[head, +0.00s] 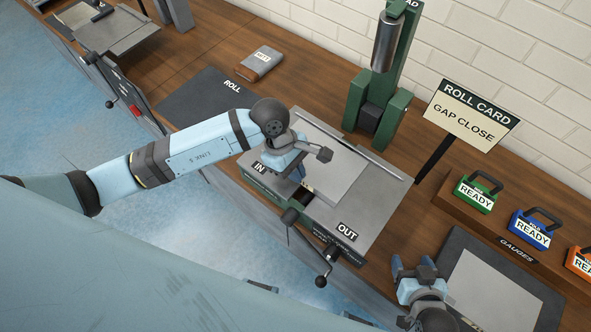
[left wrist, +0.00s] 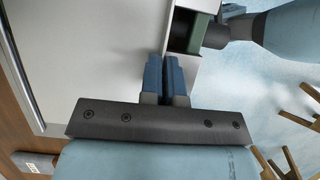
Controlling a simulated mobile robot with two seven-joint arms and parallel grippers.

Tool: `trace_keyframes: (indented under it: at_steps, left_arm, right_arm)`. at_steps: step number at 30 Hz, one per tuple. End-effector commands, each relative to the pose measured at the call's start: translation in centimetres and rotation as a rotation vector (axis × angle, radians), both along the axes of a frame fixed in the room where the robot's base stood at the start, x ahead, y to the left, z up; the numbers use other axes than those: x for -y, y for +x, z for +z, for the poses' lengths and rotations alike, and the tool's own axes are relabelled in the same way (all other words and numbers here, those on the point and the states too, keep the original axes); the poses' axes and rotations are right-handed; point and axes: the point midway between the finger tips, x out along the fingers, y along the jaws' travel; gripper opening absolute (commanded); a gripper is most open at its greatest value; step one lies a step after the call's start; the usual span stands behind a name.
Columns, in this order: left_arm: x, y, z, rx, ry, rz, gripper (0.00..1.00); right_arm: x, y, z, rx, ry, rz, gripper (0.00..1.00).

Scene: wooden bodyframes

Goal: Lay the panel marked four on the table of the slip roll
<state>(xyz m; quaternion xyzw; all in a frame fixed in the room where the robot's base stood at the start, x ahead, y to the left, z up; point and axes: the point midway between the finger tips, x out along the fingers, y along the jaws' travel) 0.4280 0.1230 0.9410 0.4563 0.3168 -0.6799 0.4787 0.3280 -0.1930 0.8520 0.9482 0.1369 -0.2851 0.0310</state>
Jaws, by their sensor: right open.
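The slip roll table (head: 368,215) is grey, with IN and OUT labels along its front edge. A pale flat panel (head: 335,170) lies over its left and middle part; I see no number on it. The panel also fills much of the left wrist view (left wrist: 90,50). My left gripper (head: 297,170) is at the panel's front left edge. In the left wrist view its blue fingers (left wrist: 165,75) are together, and I cannot tell whether something thin is between them. My right gripper (head: 415,272) is open at lower right, beside another grey sheet (head: 490,290) on a dark mat.
A green upright machine (head: 385,75) stands behind the table. A ROLL CARD sign (head: 465,115) reads GAP CLOSE. Several gauges marked READY (head: 474,192) stand at right. A dark mat marked ROLL (head: 205,100) is bare, near a grey book-like block (head: 260,63). Cranks (head: 322,280) stick out in front.

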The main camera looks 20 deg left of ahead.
Motion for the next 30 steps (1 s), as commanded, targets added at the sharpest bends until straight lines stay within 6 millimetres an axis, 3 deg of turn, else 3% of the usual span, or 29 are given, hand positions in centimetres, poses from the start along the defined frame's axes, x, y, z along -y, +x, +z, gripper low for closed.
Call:
trace_keyframes:
  at_steps: [29, 30]
  left_arm:
    - [-0.01, 0.04, -0.1, 0.001, -0.001, 0.0, 0.0]
    - [-0.01, 0.05, -0.11, 0.001, -0.001, 0.0, 0.05]
  right_arm:
    - [0.07, 0.0, -0.71, -0.001, -0.001, -0.001, 0.64]
    - [0.07, 0.0, -0.7, -0.001, -0.001, -0.001, 0.64]
